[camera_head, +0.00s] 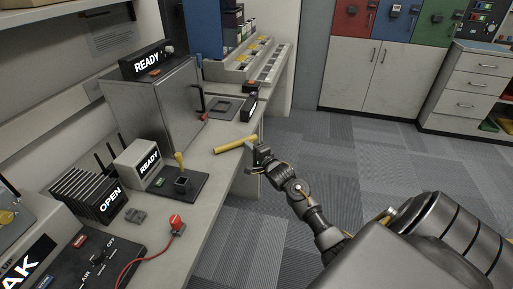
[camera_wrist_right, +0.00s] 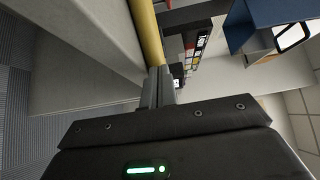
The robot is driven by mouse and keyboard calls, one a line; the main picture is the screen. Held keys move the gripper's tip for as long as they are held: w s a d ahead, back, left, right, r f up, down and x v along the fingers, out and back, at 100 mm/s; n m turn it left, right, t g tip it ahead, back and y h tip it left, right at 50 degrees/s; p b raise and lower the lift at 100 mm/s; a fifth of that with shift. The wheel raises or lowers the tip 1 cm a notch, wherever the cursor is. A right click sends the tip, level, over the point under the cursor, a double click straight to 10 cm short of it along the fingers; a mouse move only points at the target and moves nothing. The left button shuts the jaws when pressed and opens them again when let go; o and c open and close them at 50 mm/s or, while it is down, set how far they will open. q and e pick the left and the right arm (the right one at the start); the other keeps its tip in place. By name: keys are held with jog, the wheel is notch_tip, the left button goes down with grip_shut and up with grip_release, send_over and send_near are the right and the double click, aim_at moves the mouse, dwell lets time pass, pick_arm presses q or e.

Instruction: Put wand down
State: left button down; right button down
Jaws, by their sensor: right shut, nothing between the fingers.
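The yellow wand (camera_head: 234,145) appears at the front edge of the grey counter (camera_head: 222,172), and its right end points toward my right gripper. I cannot tell if it rests fully on the surface. My right gripper (camera_head: 257,151) is shut and empty beside that end, at the counter's edge. In the right wrist view the wand (camera_wrist_right: 148,35) passes just beyond the closed fingertips (camera_wrist_right: 158,75); I cannot tell if they touch. My left gripper is not in view.
The counter holds a metal box with a READY sign (camera_head: 147,60), a second READY unit (camera_head: 140,163), a yellow-handled lever (camera_head: 180,162) and a red button on a cable (camera_head: 176,222). Cabinets (camera_head: 365,75) stand at the back. Carpet floor is clear on the right.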

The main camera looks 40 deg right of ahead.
aim_at(238, 144)
jog(key=w+a, duration=0.1)
jog(key=w+a+p, duration=0.1)
jog(key=shift+w+r, duration=0.15)
jog(key=shift+w, duration=0.2)
jog(key=shift+w+a, duration=0.3)
jog(key=shift+a, duration=0.05)
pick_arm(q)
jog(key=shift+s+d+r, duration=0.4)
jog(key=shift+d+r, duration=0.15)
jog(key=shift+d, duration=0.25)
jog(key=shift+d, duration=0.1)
pick_arm(e)
jog(key=shift+d, duration=0.1)
pick_arm(q)
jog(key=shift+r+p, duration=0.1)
jog(key=shift+p, duration=0.2)
pick_arm(e)
jog(key=shift+s, duration=0.1)
